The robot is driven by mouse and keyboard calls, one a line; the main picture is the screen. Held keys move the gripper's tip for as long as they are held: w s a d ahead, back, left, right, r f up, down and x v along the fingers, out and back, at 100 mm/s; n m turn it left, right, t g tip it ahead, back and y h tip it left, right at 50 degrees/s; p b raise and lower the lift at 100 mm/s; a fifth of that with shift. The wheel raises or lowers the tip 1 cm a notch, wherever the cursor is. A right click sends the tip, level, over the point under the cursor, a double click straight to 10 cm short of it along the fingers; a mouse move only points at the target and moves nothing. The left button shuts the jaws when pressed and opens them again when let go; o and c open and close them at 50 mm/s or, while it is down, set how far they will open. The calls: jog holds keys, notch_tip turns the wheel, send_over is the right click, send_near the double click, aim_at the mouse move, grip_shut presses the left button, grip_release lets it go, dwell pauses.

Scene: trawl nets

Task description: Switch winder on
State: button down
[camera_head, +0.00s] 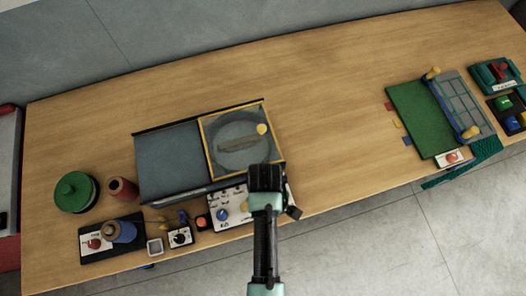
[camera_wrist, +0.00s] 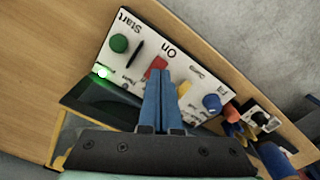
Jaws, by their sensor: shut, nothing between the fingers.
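A white control panel (camera_head: 228,210) lies at the front edge of the bench machine with a yellow-framed cover. In the wrist view the panel (camera_wrist: 146,48) carries a green knob (camera_wrist: 119,43), a black lever, a red switch (camera_wrist: 155,67) near the word "On", a yellow switch (camera_wrist: 184,89) and a blue knob (camera_wrist: 211,102). A small lamp (camera_wrist: 102,72) glows green. My gripper (camera_wrist: 161,74) is shut and empty, its blue fingertips over the panel beside the red switch and partly covering it; I cannot tell whether they touch. No readable label names the winder.
The yellow-framed cover (camera_head: 205,125) stands behind the panel. Left of it are a green spool (camera_head: 75,192), a brown spool (camera_head: 122,188) and a small dial box (camera_head: 180,237). A green mat (camera_head: 420,115) lies at the right. The middle of the bench is clear.

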notch_tip(320, 180, up, 4)
jog(key=p, duration=0.3)
jog(key=shift+f, duration=0.1)
jog(key=shift+w, duration=0.15)
dwell(0.4)
